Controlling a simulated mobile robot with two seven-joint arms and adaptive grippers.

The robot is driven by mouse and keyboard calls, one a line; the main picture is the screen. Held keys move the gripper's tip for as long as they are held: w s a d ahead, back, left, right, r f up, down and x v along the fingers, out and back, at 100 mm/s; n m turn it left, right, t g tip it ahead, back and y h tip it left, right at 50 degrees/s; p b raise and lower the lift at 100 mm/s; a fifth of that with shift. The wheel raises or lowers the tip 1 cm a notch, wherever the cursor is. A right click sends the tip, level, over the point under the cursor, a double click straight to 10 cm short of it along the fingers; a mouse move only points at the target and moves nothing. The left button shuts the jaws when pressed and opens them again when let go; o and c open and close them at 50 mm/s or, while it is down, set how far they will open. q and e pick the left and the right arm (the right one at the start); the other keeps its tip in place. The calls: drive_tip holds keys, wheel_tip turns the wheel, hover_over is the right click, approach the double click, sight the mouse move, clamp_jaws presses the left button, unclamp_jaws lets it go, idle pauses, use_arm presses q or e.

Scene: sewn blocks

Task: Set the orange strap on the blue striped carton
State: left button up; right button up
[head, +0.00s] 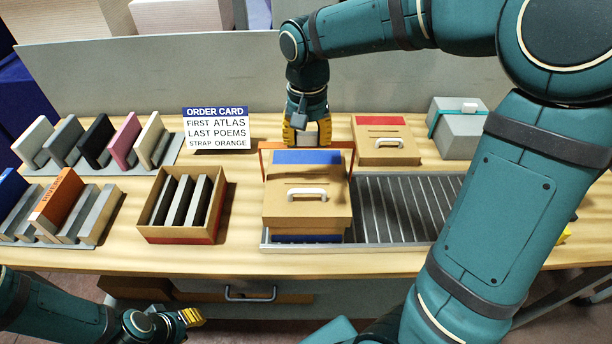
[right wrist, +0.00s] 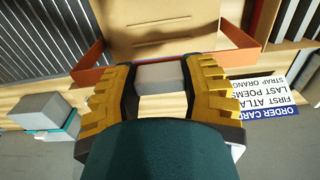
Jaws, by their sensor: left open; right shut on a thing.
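The blue striped carton (head: 307,205) is a closed tan box with a blue band on its lid and a white handle, standing at the left end of the roller tray. The orange strap (head: 349,149) is an open frame with a pale grey block at its middle. My right gripper (head: 307,132) is shut on that grey block (right wrist: 162,78), at the carton's far side. The strap's sides come down beside the carton's far end; whether they touch it I cannot tell. My left gripper (head: 190,317) is open and empty, low at the front left, off the table.
A red striped carton (head: 380,148) and a grey box with a teal strap (head: 457,132) stand at the back right. The order card (head: 216,128) stands behind a crate (head: 180,234) of books. Book racks fill the left. The roller tray (head: 400,210) is bare right of the carton.

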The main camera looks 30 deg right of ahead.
sight(307, 178)
wheel_tip(307, 178, down, 10)
drive_tip(key=shift+r+b, duration=0.1)
drive_tip(key=shift+b, duration=0.65)
drive_tip(key=o, duration=0.9)
wheel_tip(307, 178, up, 12)
drive_tip(key=shift+p, duration=1.1)
